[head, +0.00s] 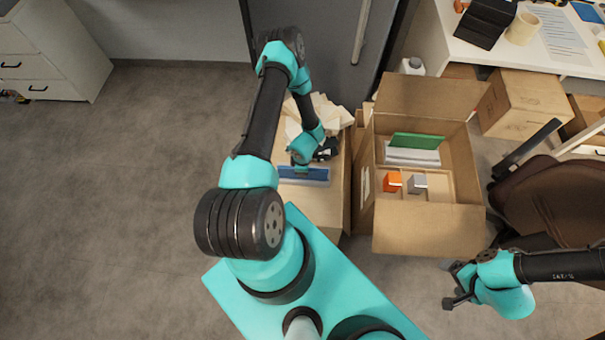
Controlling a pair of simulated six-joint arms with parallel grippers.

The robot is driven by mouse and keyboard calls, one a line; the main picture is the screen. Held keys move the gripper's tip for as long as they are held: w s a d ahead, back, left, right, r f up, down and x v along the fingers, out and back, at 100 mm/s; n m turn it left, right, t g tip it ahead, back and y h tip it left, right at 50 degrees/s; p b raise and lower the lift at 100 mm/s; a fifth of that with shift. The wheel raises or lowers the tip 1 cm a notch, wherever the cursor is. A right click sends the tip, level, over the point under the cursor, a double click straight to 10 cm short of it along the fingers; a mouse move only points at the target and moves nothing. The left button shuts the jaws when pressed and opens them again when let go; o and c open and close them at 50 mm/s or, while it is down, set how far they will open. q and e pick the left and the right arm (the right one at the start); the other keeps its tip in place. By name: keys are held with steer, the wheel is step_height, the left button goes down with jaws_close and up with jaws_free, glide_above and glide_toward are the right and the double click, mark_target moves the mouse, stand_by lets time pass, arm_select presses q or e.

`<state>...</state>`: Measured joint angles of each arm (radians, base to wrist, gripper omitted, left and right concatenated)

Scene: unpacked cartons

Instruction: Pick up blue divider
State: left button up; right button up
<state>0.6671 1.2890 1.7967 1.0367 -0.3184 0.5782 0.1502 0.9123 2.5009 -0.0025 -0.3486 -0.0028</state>
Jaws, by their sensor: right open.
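The blue divider (290,173) shows as a blue strip at the near end of the left carton, in the middle of the head view. My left gripper (325,153) is just behind and above its right part, pointing down. The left fingers are dark, small and partly covered by my wrist, so I cannot tell whether they touch the divider or how wide they are. My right gripper (451,286) is at the lower right, open and empty, over the floor and well apart from the divider.
An open carton (430,230) on the right holds a green divider (415,141), an orange box (393,181) and a grey box (417,184). Crumpled paper (328,112) lies behind my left gripper. A brown chair (550,200) stands right. Floor at left is clear.

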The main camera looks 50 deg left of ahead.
arm_select(q)
jaws_close()
stand_by(0.5)
steer(key=shift+r, duration=0.1)
step_height(320, 180, up, 28)
stand_by(0.8)
steer(key=shift+w, duration=0.1)
stand_by(0.4)
